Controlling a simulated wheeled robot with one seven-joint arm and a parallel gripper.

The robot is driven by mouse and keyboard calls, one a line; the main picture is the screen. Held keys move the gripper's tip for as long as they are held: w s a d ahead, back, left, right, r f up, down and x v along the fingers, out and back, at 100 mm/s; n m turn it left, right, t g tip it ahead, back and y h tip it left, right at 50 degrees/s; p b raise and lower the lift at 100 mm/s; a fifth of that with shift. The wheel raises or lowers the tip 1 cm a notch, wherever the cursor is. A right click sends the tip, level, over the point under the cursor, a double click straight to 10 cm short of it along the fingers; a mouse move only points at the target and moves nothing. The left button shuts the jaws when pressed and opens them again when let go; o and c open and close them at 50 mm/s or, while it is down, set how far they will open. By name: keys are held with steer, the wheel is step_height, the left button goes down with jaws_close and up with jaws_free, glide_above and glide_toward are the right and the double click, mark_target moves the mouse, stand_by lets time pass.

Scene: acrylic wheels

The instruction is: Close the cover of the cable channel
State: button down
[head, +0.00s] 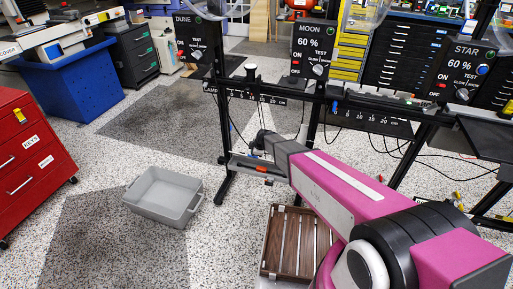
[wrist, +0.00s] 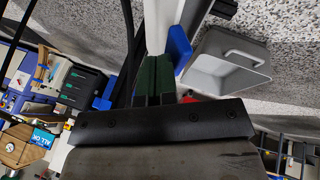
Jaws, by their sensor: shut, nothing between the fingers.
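A grey strip (head: 243,162), which looks like the cable channel, runs along the low bar of the black frame in the head view. A small red-orange piece (head: 262,169) sits on it. My gripper (head: 259,143) is just above this strip, and its fingertips are too small there to make out. In the wrist view my gripper (wrist: 158,62) has its dark green fingers together with nothing held. A pale strip (wrist: 157,25) with a blue piece (wrist: 179,47) lies just beyond and beside the fingertips. I cannot tell contact, or the cover's angle.
A grey bin (head: 160,199) stands on the floor left of the frame. A brown slatted crate (head: 283,265) lies below my arm. Black control boxes labelled DUNE (head: 197,38), MOON (head: 313,50) and STAR (head: 463,70) hang on the frame. A red drawer cabinet (head: 30,155) is at left.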

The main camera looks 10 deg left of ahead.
steer(key=s+f+t, duration=0.2)
steer(key=s, duration=0.1)
steer(key=shift+a+f+n+t, duration=0.1)
steer(key=shift+a+n+t, duration=0.1)
steer(key=shift+n+t, duration=0.1)
stand_by(0.7)
steer(key=s+d+r, duration=0.2)
steer(key=s+r, duration=0.5)
steer(key=s, duration=0.2)
steer(key=shift+d+r, duration=0.3)
steer(key=shift+d, duration=0.1)
steer(key=s+d+r+m+g+h, duration=0.1)
steer(key=s+d+r+m+g, duration=0.1)
steer(key=d+r+m, duration=0.2)
steer(key=s+d+r+m+g+h, duration=0.2)
steer(key=d+m, duration=0.7)
steer(key=d, duration=1.1)
steer(key=s+d+r+m+g+h, duration=0.1)
steer(key=d+r+m, duration=0.4)
steer(key=d, duration=0.8)
steer(key=s+m+g, duration=0.1)
steer(key=s+m, duration=0.1)
steer(key=shift+r+m, duration=0.3)
steer(key=shift+r, duration=0.1)
